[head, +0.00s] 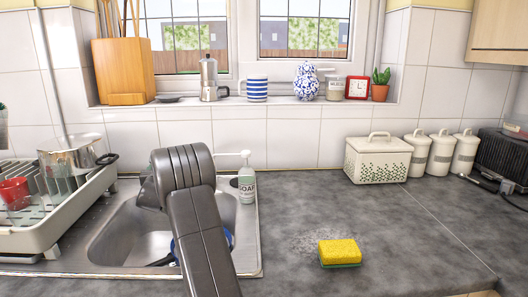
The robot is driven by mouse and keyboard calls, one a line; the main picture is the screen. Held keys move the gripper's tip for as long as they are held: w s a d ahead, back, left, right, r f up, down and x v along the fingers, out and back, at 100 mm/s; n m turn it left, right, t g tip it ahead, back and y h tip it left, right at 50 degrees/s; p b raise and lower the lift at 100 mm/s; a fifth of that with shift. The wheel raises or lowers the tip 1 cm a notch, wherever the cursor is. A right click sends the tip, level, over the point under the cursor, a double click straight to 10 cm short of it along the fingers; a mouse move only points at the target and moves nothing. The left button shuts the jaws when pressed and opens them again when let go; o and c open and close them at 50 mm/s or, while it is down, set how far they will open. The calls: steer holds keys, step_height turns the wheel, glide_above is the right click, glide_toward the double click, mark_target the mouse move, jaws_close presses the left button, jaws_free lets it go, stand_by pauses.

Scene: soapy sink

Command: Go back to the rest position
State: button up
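My arm (205,235) rises from the bottom of the picture and bends over the sink (118,235). My gripper is not visible; the arm's own links hide whatever is at its end. A yellow and green sponge (340,252) lies on the grey counter to the right of the sink, beside a pale speckled patch (318,241). A blue-rimmed dish (229,240) shows partly in the sink behind the arm. A dark handle-like piece (163,260) shows left of the arm, and I cannot tell what it belongs to.
A soap bottle (246,185) stands behind the sink. A dish rack (50,225) with a red cup (14,192) and a metal pot (72,155) is at left. A bread bin (378,160), white canisters (441,153) and a toaster (500,155) line the back right. The right counter is mostly clear.

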steer(key=shift+d+f+n+y, duration=0.1)
steer(key=shift+n+y, duration=0.3)
steer(key=shift+y, duration=0.2)
